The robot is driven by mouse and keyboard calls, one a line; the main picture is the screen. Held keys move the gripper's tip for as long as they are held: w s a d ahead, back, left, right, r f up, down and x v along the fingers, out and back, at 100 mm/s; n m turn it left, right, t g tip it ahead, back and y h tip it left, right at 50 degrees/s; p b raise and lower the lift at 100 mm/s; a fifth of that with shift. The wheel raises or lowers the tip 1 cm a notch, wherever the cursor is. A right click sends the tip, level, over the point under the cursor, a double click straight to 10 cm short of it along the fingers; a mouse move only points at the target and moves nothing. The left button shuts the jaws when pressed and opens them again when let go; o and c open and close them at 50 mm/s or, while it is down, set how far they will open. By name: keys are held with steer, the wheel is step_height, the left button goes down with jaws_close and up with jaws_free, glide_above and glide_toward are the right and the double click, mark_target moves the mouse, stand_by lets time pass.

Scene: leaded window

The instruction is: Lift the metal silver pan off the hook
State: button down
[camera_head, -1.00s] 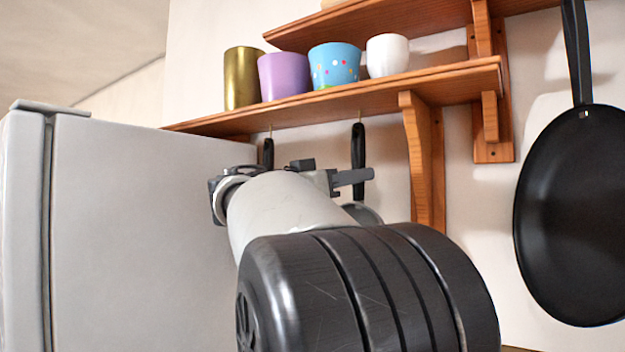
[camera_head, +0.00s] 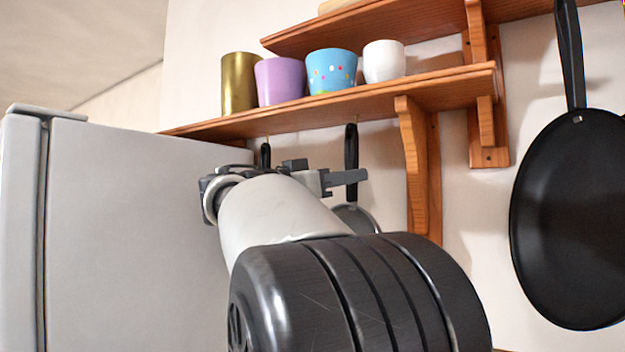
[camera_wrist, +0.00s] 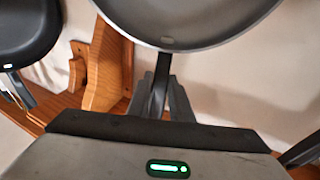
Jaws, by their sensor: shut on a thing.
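The silver pan (camera_head: 358,217) hangs below the lower shelf in the head view, mostly hidden behind my arm. Its black handle (camera_head: 351,145) points up to a small hook under the shelf; whether it still rests on the hook is hard to tell. In the wrist view the pan's grey rim and body (camera_wrist: 190,22) fill the top, with the handle running down between my fingers. My gripper (camera_head: 346,178) is shut on that handle; it also shows in the wrist view (camera_wrist: 160,100).
A large black pan (camera_head: 572,220) hangs at the right. Another black handle (camera_head: 265,155) hangs left of the silver pan. A wooden bracket (camera_head: 418,165) stands close to its right. Several cups stand on the shelf (camera_head: 440,90) above. A grey fridge (camera_head: 140,220) fills the left.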

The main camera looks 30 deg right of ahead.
steer(key=shift+a+b, duration=0.45)
steer(key=shift+a, duration=0.6)
